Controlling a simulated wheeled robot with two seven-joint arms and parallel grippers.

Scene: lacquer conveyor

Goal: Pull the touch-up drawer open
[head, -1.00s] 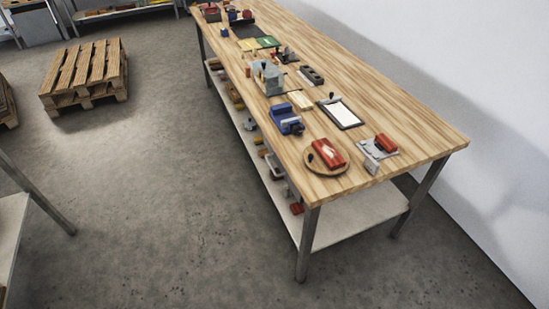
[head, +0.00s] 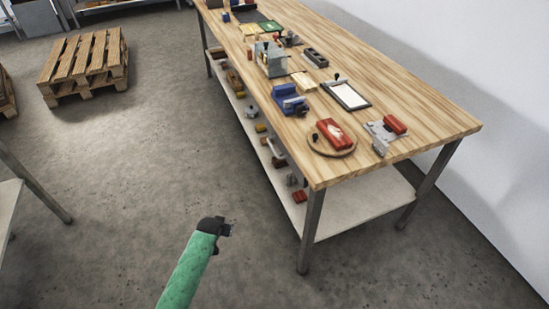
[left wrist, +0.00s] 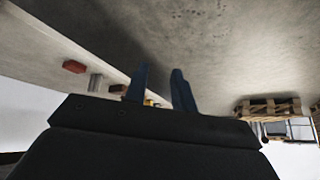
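I cannot make out a touch-up drawer for certain in any view. A small grey box-like unit (head: 272,60) stands on the wooden workbench (head: 400,95), too small to tell whether it has a drawer. My left gripper (head: 229,231), on a green-sleeved arm, is over the floor left of the bench's near end, apart from the bench. In the left wrist view the two dark blue fingers (left wrist: 160,85) stand apart with nothing between them. My right gripper is not in view.
The bench top holds a blue vise-like tool (head: 290,100), a clipboard (head: 347,95) and a red block on a round board (head: 333,152). A lower shelf (head: 345,215) carries loose parts. A pallet (head: 85,65) lies at the far left. The floor between is clear.

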